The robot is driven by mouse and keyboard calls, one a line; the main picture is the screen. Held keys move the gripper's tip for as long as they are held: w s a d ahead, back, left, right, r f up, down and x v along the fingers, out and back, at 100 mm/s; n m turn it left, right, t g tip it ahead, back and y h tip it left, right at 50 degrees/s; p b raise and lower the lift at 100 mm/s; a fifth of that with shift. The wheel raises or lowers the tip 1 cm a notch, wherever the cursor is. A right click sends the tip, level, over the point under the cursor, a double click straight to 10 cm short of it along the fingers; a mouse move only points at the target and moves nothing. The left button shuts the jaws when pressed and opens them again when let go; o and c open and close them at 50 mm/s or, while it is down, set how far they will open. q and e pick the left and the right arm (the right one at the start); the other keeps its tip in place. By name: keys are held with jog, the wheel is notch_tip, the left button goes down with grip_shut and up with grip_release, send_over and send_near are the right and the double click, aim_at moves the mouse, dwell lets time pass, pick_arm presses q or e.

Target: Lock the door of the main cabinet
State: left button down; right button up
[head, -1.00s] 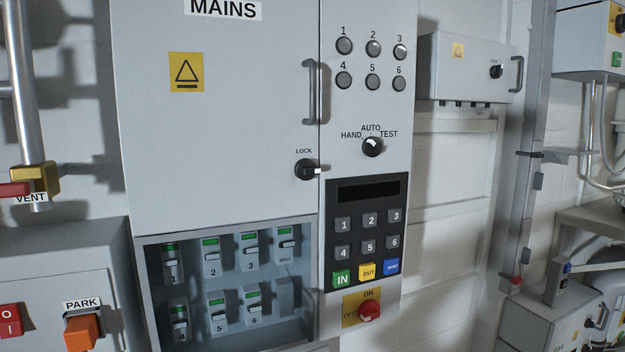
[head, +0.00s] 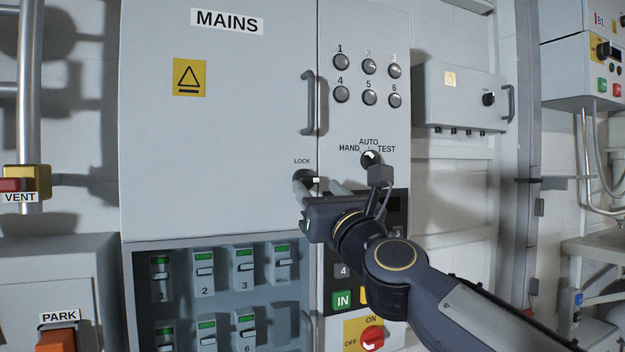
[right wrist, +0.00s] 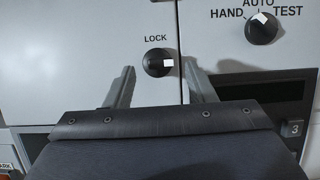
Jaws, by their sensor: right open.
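The grey main cabinet door (head: 220,140) carries the MAINS label and sits flush with the cabinet front. Its black round lock knob (head: 305,176) is at the lower right of the door, and its white mark points right. The knob also shows in the right wrist view (right wrist: 155,60), below the word LOCK. My right gripper (head: 315,188) is open in front of the knob. In the right wrist view its two fingers (right wrist: 158,68) show to the left and right of the knob, with gaps between. Contact cannot be told. My left gripper is not in view.
The door handle (head: 308,103) is above the knob. The HAND/AUTO/TEST selector (head: 370,158) is close to the right of my gripper. A keypad (head: 342,271) is partly hidden behind my right arm. Breakers (head: 204,270) fill the open bay below the door.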

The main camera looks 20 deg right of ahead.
aim_at(311, 179)
jog(key=shift+p+x, duration=0.5)
jog(key=shift+x, duration=1.35)
jog(key=c, duration=0.8)
